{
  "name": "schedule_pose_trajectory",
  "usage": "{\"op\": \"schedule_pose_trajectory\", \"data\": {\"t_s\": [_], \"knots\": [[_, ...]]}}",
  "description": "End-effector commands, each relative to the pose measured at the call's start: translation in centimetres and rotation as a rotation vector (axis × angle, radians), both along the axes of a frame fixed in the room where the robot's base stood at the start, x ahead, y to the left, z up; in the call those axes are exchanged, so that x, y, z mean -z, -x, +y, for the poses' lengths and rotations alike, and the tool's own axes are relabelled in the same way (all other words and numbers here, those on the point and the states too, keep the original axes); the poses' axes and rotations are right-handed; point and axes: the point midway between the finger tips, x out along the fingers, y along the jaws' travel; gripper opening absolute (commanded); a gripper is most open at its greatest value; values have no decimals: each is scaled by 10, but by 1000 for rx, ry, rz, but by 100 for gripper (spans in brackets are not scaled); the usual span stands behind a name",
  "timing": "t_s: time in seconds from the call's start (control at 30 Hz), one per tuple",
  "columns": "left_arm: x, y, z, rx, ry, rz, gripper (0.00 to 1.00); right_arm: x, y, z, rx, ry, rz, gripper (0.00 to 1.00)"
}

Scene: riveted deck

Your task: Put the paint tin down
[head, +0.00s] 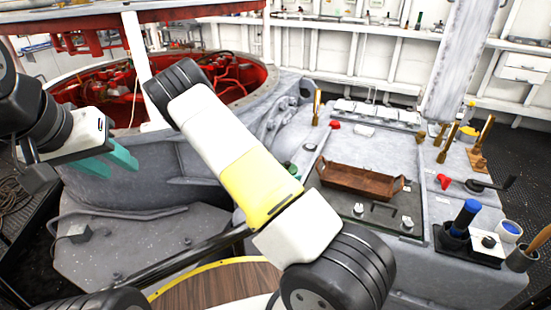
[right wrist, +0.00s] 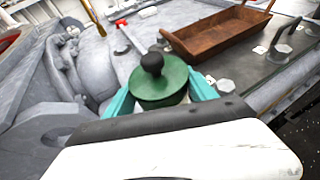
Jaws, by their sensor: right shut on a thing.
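The paint tin (right wrist: 160,88) shows in the right wrist view as a round dark green top with a black knob. My right gripper (right wrist: 162,96) is shut on it, one teal finger at each side. The tin's underside is hidden, so I cannot tell whether it touches the surface below. In the head view only a bit of green (head: 292,169) shows beside my right arm, which hides the gripper. My left gripper (head: 108,160) is open and empty at the left, away from the tin.
A brown wooden tray (head: 362,181) lies on a dark panel right of the tin; it also shows in the right wrist view (right wrist: 215,36). A red knob (right wrist: 121,23) on a lever lies behind the tin. A blue-handled tool (head: 466,214) and a blue-topped white pot (head: 509,231) stand at the right.

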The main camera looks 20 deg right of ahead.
Motion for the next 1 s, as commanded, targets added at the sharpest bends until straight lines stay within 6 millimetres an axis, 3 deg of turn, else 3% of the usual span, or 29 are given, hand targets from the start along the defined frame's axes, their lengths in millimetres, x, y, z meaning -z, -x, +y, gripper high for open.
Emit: {"op": "schedule_pose_trajectory", "data": {"t_s": [0.1, 0.33, 0.53, 0.8, 1.0], "knots": [[0, 0, 0, 0, 0, 0, 36, 1, -29, -14, 4, 2, -7, 0], [0, 0, 0, 0, 0, 0, 36, 5, -65, -29, 2, 2, -4, 0], [0, 0, 0, 0, 0, 0, 36, 10, -71, -33, 2, 3, -1, 0], [0, 0, 0, 0, 0, 0, 36, 40, -71, -32, 1, 3, -1, 0], [0, 0, 0, 0, 0, 0, 36, 41, -72, -32, 1, 2, -3, 0]]}}
